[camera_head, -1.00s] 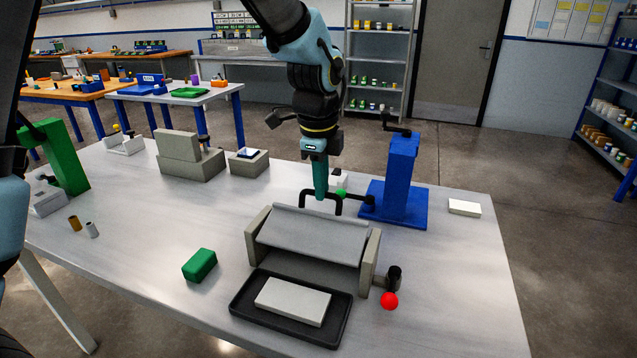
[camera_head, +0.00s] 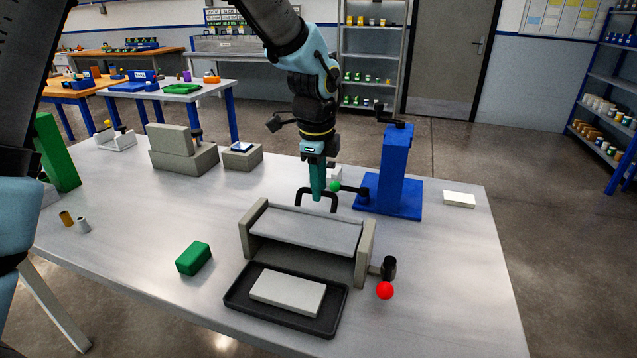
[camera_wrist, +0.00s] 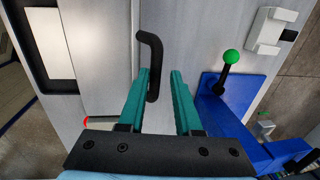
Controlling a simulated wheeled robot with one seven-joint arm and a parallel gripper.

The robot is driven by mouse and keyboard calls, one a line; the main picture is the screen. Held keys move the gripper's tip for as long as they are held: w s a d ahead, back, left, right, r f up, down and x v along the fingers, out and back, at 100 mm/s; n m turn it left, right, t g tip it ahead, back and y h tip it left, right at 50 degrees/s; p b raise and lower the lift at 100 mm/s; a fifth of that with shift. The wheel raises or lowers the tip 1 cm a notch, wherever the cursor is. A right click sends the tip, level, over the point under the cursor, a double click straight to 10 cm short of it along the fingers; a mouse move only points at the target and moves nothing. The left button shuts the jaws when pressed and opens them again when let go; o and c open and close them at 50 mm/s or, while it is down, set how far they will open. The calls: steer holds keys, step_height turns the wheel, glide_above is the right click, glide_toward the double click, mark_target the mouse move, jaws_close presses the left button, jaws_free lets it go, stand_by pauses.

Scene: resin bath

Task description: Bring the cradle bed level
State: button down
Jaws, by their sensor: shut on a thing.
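The cradle is a pair of grey upright end plates (camera_head: 255,229) with a grey bed (camera_head: 305,229) slung between them. A black bar handle (camera_wrist: 152,60) stands at the bed's back edge. My gripper (camera_head: 318,192) reaches down to this handle from behind the cradle and is shut on it. In the wrist view the handle lies between the teal fingers, against the left one.
A black tray with a pale block (camera_head: 288,294) lies in front of the cradle. A red ball knob (camera_head: 384,290) sits at its right. A blue stand (camera_head: 397,175) with a green ball lever (camera_head: 335,186) is close behind my gripper. A green block (camera_head: 194,258) lies left.

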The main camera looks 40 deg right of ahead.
steer(key=shift+w+d+r, duration=0.25)
steer(key=shift+w+d, duration=0.2)
steer(key=shift+d, duration=0.05)
steer(key=c, duration=1)
jaws_free()
steer(key=shift+c, duration=0.2)
steer(key=shift+o, duration=1)
steer(key=shift+d+f, duration=0.1)
steer(key=shift+d, duration=0.05)
step_height(320, 180, up, 10)
steer(key=s+a+b, duration=0.1)
steer(key=b, duration=0.1)
steer(key=shift+a+r, duration=0.25)
steer(key=shift+a, duration=0.15)
